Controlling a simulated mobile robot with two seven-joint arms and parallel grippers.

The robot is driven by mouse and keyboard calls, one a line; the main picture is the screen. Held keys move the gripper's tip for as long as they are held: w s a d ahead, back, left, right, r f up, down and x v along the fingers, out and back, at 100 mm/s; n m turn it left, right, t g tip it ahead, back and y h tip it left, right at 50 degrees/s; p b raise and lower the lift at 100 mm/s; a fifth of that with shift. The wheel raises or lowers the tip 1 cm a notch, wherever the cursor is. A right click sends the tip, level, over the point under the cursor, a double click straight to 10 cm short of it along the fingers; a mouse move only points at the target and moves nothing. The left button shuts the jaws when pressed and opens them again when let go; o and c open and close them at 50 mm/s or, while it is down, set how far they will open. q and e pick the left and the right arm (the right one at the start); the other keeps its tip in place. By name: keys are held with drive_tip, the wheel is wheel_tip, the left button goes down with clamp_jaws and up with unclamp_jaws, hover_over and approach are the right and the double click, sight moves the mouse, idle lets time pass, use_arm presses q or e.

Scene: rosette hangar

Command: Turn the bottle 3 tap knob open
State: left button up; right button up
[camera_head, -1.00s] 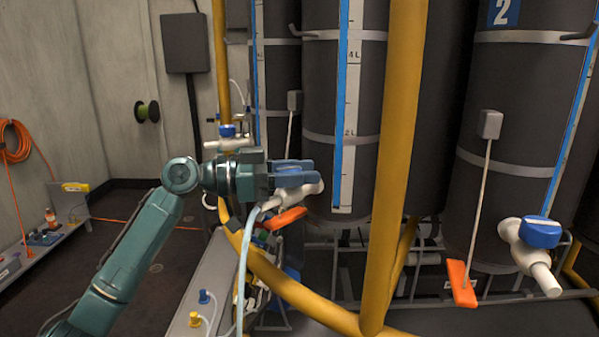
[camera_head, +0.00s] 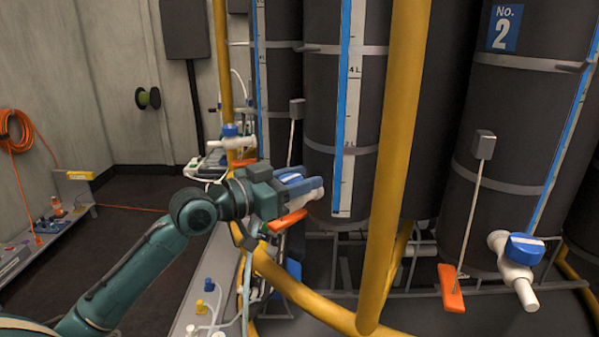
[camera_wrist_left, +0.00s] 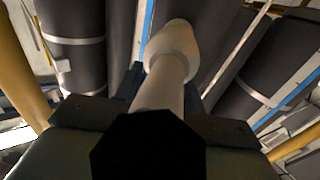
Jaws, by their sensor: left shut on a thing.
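My left gripper (camera_head: 302,184) is at the tap low on the middle dark bottle (camera_head: 318,130), its blue-grey fingers shut around the tap knob. The fingers hide the knob and most of that tap in the head view. In the left wrist view the white tap body (camera_wrist_left: 172,45) stands straight ahead between the fingers, its pale stem running toward the camera. The knob's exact angle cannot be told. No number shows on this bottle. My right gripper is not in view.
The bottle marked No. 2 (camera_head: 505,120) stands at the right with its own blue-knobbed tap (camera_head: 523,249). A thick yellow pipe (camera_head: 395,150) rises just right of my left gripper. Orange tags (camera_head: 452,288) hang on cords nearby. A grey bench (camera_head: 205,285) lies below my left arm.

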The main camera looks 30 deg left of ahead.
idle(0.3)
use_arm(q)
drive_tip(key=o, duration=1)
drive_tip(key=shift+b+v, duration=1.85)
drive_tip(key=shift+v, duration=4.75)
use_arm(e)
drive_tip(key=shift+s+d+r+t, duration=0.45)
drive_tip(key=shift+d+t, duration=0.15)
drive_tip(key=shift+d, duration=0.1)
use_arm(q)
drive_tip(key=shift+f, duration=0.15)
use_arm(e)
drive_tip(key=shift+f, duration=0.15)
